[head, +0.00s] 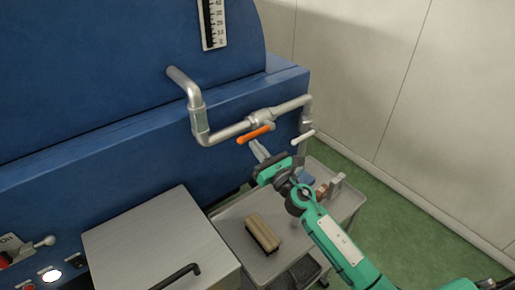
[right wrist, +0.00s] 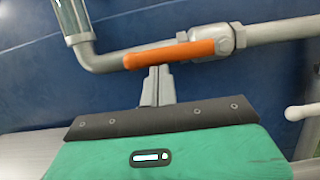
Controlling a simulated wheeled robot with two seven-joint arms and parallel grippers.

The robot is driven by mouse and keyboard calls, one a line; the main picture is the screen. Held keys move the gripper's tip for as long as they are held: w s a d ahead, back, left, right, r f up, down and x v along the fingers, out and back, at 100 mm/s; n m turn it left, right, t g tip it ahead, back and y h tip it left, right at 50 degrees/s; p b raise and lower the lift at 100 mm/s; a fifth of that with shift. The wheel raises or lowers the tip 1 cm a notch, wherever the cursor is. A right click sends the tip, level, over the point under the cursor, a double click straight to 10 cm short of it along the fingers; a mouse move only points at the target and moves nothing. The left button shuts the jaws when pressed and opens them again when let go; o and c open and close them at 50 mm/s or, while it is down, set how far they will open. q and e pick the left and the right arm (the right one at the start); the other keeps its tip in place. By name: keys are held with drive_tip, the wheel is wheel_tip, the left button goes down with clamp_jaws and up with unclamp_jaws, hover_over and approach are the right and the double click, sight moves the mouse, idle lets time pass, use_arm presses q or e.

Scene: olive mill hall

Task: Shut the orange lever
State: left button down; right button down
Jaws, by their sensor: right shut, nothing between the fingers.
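The orange lever (head: 255,134) is on a valve (head: 262,116) in a grey metal pipe on the blue machine. In the right wrist view the lever (right wrist: 175,54) points left from the valve body (right wrist: 225,42), roughly along the pipe and slightly tilted. My right gripper (head: 256,145) is shut and empty, with its fingertips just below the lever. In the right wrist view the fingertips (right wrist: 158,70) are close under the lever's middle; I cannot tell if they touch it. My left gripper is not in view.
A white-handled lever (head: 302,137) sits on the pipe to the right. Below stands a grey cart (head: 224,212) with a brush-like block (head: 262,233) and small items. A metal cabinet (head: 150,235) is at lower left. The green floor at right is clear.

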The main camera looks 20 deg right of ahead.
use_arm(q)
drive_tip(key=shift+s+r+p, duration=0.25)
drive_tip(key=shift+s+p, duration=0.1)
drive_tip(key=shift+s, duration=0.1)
use_arm(e)
drive_tip(key=shift+a+r+m, duration=0.1)
drive_tip(key=shift+r+m, duration=0.2)
drive_tip(key=shift+m, duration=0.1)
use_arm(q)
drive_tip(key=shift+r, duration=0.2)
use_arm(e)
drive_tip(key=shift+r+m+h, duration=0.15)
drive_tip(key=shift+m+h, duration=0.15)
